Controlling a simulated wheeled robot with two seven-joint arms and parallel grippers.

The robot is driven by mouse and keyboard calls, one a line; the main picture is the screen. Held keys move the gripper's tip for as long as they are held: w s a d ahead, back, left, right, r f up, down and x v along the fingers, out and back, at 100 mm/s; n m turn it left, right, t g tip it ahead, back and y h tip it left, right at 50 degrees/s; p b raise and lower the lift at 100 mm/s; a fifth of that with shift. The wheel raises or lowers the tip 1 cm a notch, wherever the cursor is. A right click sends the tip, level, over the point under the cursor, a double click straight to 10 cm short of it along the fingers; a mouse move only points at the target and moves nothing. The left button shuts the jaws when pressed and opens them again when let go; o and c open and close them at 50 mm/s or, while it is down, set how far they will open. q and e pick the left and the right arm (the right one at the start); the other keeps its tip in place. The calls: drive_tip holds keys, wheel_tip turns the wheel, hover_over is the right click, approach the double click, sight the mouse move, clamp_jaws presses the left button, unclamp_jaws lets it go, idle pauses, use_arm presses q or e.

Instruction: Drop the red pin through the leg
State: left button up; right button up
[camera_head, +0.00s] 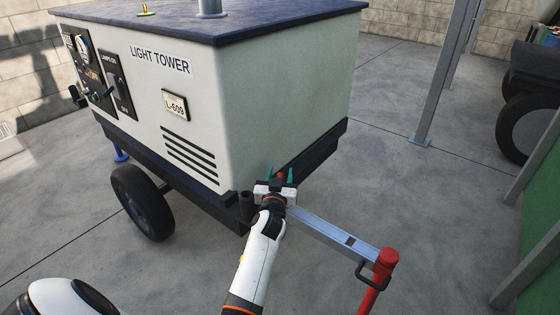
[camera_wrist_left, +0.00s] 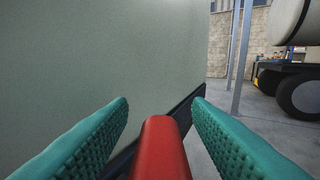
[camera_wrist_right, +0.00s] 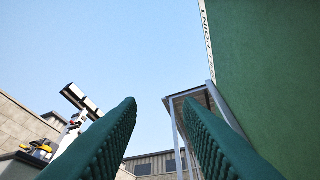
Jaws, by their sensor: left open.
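My left gripper (camera_head: 281,176) is by the lower near corner of the light tower, above the inner end of a grey outrigger beam (camera_head: 325,230). Its teal fingers are apart. A red round-topped part, seemingly the red pin (camera_wrist_left: 160,150), stands between them in the left wrist view, with gaps on both sides. Its lower part is hidden. A red upright leg (camera_head: 386,262) with a dark handle stands at the beam's outer end. The beam has a dark square opening near that leg. My right gripper (camera_wrist_right: 151,102) is apart and empty, facing up towards the sky.
The light tower's pale cabinet (camera_head: 285,100) stands close beyond my left gripper, with a black wheel (camera_head: 143,202) at left. A grey post (camera_head: 440,80) stands behind. A green wall (camera_wrist_right: 265,80) is at right in the right wrist view. Concrete floor is clear between cabinet and post.

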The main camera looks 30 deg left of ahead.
use_arm(q)
wheel_tip(320, 180, up, 5)
drive_tip(key=p, duration=0.2)
drive_tip(key=shift+r+p, duration=0.1)
drive_tip(key=shift+p, duration=0.25)
wheel_tip(320, 180, up, 4)
drive_tip(key=shift+r+p, duration=0.1)
drive_tip(key=shift+p, duration=0.85)
drive_tip(key=shift+r, duration=0.1)
use_arm(e)
drive_tip(key=w+f+g+h, duration=0.4)
drive_tip(key=w+f+g, duration=0.5)
drive_tip(key=f+g, duration=0.3)
drive_tip(key=shift+f+g+h, duration=0.3)
drive_tip(key=shift+f, duration=0.5)
drive_tip(key=shift+a, duration=0.1)
